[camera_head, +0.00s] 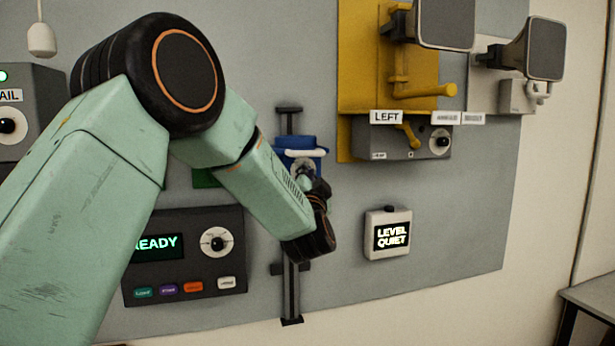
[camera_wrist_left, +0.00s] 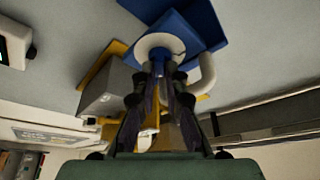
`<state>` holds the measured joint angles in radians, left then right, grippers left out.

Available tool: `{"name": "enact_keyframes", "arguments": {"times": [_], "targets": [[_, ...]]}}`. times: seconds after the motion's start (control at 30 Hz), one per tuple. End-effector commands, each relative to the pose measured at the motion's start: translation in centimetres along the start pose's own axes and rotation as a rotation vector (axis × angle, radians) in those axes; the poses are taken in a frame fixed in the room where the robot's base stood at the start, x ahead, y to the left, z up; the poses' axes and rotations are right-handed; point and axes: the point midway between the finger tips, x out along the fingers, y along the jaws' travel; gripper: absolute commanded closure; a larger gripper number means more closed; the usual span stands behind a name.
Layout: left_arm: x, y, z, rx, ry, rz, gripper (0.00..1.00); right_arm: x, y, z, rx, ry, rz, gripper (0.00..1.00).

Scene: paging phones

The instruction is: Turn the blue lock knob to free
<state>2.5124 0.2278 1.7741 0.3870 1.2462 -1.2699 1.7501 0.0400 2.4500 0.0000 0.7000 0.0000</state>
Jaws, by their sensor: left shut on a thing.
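The blue lock unit (camera_head: 295,143) is mounted on the grey wall panel on a dark vertical rail, with a white bar across its front. My right gripper is not in view.
A box reading READY (camera_head: 185,285) is at lower left. A yellow bracket with a lever (camera_head: 425,91) and a grey box (camera_head: 400,140) are at upper right. A LEVEL QUIET box (camera_head: 388,250) sits below them. Lower right panel is clear.

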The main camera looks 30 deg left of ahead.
Motion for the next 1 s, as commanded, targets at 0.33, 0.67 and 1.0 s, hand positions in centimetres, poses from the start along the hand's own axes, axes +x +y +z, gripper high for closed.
{"name": "enact_keyframes", "arguments": {"times": [0.33, 0.67, 1.0], "targets": [[-0.1, 0.4, 0.3, -0.054, -0.003, -0.019, 1.0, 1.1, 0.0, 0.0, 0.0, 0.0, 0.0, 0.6], [-0.2, 0.8, 0.4, -0.284, -0.001, -0.116, 1.0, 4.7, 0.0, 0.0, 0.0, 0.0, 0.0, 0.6], [-0.2, 1.1, 0.3, -0.583, -0.003, -0.238, 1.0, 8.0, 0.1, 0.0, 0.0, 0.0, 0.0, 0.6]]}}
